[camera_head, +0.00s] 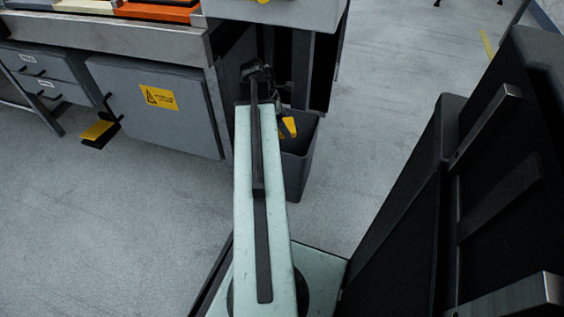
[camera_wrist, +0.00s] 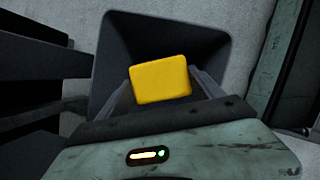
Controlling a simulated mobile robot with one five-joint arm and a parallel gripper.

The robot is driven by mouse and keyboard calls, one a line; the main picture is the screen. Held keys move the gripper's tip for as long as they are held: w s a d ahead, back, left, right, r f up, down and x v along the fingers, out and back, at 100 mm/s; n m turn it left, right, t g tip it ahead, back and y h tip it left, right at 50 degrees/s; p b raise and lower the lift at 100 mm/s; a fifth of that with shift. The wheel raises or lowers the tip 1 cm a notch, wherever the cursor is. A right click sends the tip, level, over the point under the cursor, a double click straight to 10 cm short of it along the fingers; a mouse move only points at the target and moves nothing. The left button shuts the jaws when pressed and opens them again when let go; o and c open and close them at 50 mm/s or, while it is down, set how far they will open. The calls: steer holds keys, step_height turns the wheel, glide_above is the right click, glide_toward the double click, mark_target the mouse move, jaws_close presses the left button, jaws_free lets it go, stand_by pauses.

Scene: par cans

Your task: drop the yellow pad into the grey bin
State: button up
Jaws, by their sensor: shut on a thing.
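The yellow pad (camera_wrist: 161,83) is a rounded yellow block between the two fingers of my gripper (camera_wrist: 165,84) in the wrist view. My gripper is shut on it. The grey bin (camera_wrist: 118,48) is open at the top, and in the wrist view the pad shows against its dark inside. In the head view the bin (camera_head: 299,173) stands on the floor beyond my arm, and the pad (camera_head: 289,127) appears at its mouth. My arm hides the bin's left part. Whether the pad is above the rim or just inside it I cannot tell.
A grey bench (camera_head: 150,95) with a warning label stands left of the bin, with orange and yellow trays (camera_head: 155,12) on top. A yellow-topped pedal or step (camera_head: 98,130) juts out low. The floor (camera_head: 110,220) at left is clear.

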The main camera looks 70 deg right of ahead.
steer(key=shift+f, duration=0.6)
steer(key=shift+r, duration=0.1)
steer(key=o, duration=1.4)
steer(key=shift+c, duration=0.2)
steer(key=p+v, duration=0.7)
steer(key=shift+r, duration=0.4)
